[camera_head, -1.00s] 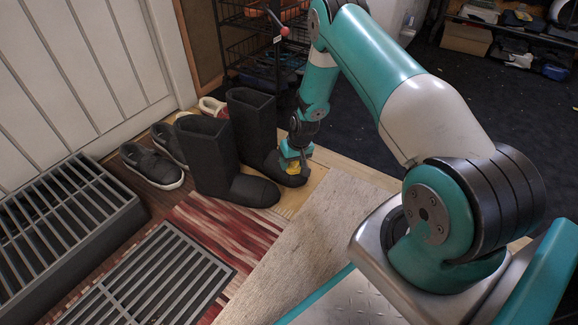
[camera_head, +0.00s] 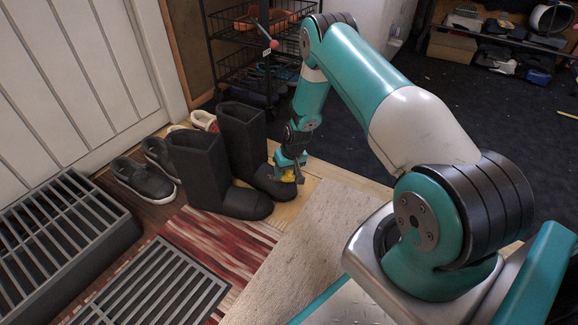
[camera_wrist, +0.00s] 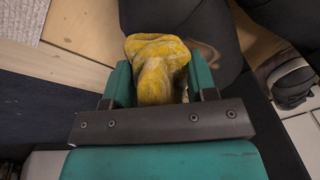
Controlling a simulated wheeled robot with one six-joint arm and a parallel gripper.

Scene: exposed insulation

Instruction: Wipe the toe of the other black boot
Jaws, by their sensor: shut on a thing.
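Two tall black boots stand upright side by side. The nearer boot (camera_head: 203,168) has its toe pointing right. The farther boot (camera_head: 242,135) stands just behind it, its toe at my gripper (camera_head: 291,174). My gripper is shut on a crumpled yellow cloth (camera_wrist: 158,62), which sits between the teal fingers in the wrist view. The cloth is at the farther boot's toe and seems to touch it; the exact contact is hidden. In the wrist view the dark toe (camera_wrist: 195,22) shows behind the cloth, with a brownish smudge beside the cloth.
Dark sneakers (camera_head: 144,180) and a pale-and-red shoe (camera_head: 204,121) stand near the white door (camera_head: 75,75). A black wire rack (camera_head: 245,70) is behind the boots. Metal grates (camera_head: 150,290) and a red striped rug (camera_head: 228,240) lie in front. The dark carpet (camera_head: 400,120) at right is mostly clear.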

